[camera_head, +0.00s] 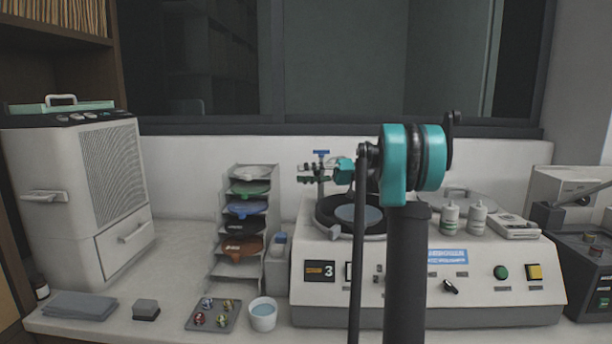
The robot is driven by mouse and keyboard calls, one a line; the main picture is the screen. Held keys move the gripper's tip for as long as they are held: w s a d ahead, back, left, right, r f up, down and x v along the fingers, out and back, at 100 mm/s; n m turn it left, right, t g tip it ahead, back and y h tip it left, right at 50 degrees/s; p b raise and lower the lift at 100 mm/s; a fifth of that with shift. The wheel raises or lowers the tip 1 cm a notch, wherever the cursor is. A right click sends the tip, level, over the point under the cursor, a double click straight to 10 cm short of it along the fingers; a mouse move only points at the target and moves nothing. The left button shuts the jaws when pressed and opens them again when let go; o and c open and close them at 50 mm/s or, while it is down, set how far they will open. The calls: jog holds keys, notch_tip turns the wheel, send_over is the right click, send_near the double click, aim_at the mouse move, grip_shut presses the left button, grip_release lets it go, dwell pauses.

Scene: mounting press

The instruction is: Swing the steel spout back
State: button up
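The steel spout (321,188) with a blue tap handle (321,153) stands upright at the left rear of the press, next to the dark round bowl (328,215). My gripper (306,173) is small in the picture and reaches left from my teal wrist to the spout's upper part. Its dark fingers overlap the spout there. I cannot tell whether they touch it or are closed on it. My arm stands in front of the press and hides the right side of the bowl and part of the machine front.
The press (500,295) has a panel with green and yellow buttons. White bottles (449,219) stand on it to the right. A rack of coloured discs (245,215), a tray of small parts (214,315) and a water cup (263,316) are at left. The counter between the rack and grey cabinet (75,190) has free room.

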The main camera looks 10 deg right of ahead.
jog(key=d, duration=0.7)
jog(key=shift+d, duration=0.25)
jog(key=shift+d, duration=0.1)
